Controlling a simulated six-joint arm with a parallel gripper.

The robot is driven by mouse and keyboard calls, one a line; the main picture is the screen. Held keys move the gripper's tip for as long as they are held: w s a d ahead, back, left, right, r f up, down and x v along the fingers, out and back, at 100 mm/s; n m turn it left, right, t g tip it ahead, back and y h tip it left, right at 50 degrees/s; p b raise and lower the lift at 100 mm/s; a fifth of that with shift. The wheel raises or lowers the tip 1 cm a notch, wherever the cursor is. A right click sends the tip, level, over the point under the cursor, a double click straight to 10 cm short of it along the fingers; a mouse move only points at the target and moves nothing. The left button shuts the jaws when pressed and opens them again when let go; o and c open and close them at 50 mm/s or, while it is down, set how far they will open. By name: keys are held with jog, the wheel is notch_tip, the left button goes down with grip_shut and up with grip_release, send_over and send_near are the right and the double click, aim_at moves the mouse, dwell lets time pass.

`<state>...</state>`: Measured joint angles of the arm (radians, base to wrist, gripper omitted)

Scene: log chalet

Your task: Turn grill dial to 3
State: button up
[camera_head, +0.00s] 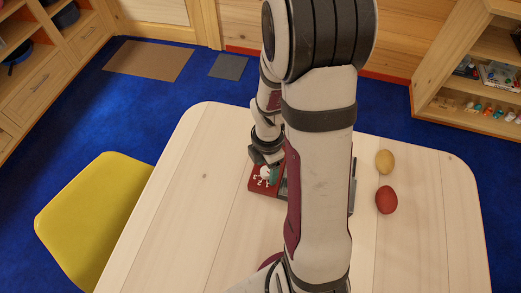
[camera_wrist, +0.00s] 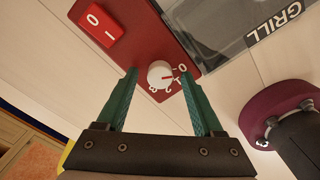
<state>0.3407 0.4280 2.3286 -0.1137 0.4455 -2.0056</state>
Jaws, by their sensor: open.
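The grill has a red control panel (camera_head: 257,186), which also shows in the wrist view (camera_wrist: 198,22). On it sits a round white dial (camera_wrist: 160,74) with a short red pointer mark, ringed by white figures. The pointer faces right, towards the 0 and 1 side; its exact setting is hard to tell. My gripper (camera_wrist: 160,69), with green fingers, is open. Its fingers stand either side of the dial in the wrist view; no contact shows. In the head view my gripper (camera_head: 268,172) is over the panel, and my arm hides much of the grill.
A red rocker switch (camera_wrist: 101,25) is on the panel. The grill's dark glassy part (camera_wrist: 215,25) adjoins it. A yellow item (camera_head: 385,161) and a red item (camera_head: 386,200) lie right of my arm. A yellow chair (camera_head: 90,220) stands left; the left tabletop (camera_head: 195,210) is clear.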

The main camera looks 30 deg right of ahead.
jog(key=shift+f, duration=0.1)
grip_shut()
dwell(0.3)
jog(key=shift+m, duration=0.3)
jog(key=m, duration=0.4)
jog(key=shift+m, duration=0.4)
jog(key=m, duration=1.2)
jog(key=shift+m, duration=0.4)
jog(key=m, duration=0.5)
jog(key=shift+m, duration=0.3)
